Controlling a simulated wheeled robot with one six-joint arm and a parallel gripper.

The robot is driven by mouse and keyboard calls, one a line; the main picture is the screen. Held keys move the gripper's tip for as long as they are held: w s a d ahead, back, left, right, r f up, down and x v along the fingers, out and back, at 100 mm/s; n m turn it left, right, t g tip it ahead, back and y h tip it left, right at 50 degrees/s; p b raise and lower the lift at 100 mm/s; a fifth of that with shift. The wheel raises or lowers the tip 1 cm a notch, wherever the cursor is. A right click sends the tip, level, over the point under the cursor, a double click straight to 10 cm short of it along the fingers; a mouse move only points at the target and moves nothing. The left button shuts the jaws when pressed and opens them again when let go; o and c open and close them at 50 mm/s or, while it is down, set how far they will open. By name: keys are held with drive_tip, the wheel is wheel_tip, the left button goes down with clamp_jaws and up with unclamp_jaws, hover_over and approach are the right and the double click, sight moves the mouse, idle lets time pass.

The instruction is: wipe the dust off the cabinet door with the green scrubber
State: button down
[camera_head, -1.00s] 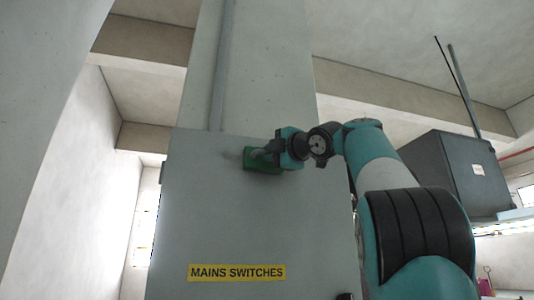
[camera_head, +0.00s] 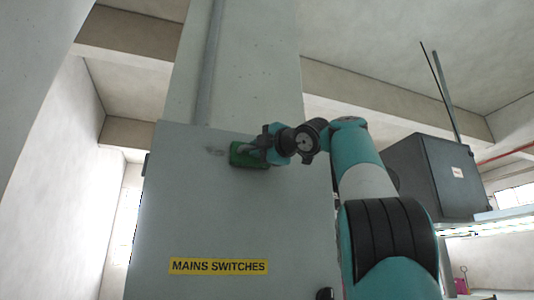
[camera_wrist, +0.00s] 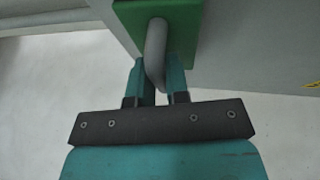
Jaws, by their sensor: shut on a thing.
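The grey cabinet door (camera_head: 215,215) fills the middle of the head view, with a yellow "MAINS SWITCHES" label (camera_head: 218,266) on its lower part. The green scrubber (camera_head: 240,155) is at the upper part of the door and looks to be against it. My gripper (camera_head: 260,148) is shut on the scrubber's grey handle, which also shows in the wrist view (camera_wrist: 156,50). A small dark smudge of dust (camera_head: 214,151) shows just left of the scrubber. The door surface behind the scrubber and gripper is hidden.
A grey conduit (camera_head: 209,70) runs up the pillar above the cabinet. A dark box (camera_head: 432,178) stands on a shelf at the right. A dark knob (camera_head: 324,294) sits at the door's lower right.

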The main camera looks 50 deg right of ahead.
drive_tip(key=w+a+b, duration=0.1)
drive_tip(key=w+a, duration=0.1)
drive_tip(key=a, duration=0.2)
drive_tip(key=w+a+b, duration=0.1)
drive_tip(key=w+a, duration=0.2)
drive_tip(key=a, duration=0.1)
drive_tip(key=w+a+b, duration=0.2)
drive_tip(key=w+a, duration=0.1)
drive_tip(key=a, duration=0.1)
drive_tip(key=shift+w+a, duration=0.25)
idle(1.0)
drive_tip(key=s+a+b, duration=0.1)
drive_tip(key=s+a, duration=0.2)
drive_tip(key=s, duration=0.2)
drive_tip(key=shift+a+b, duration=0.2)
drive_tip(key=shift+b, duration=0.1)
idle(0.4)
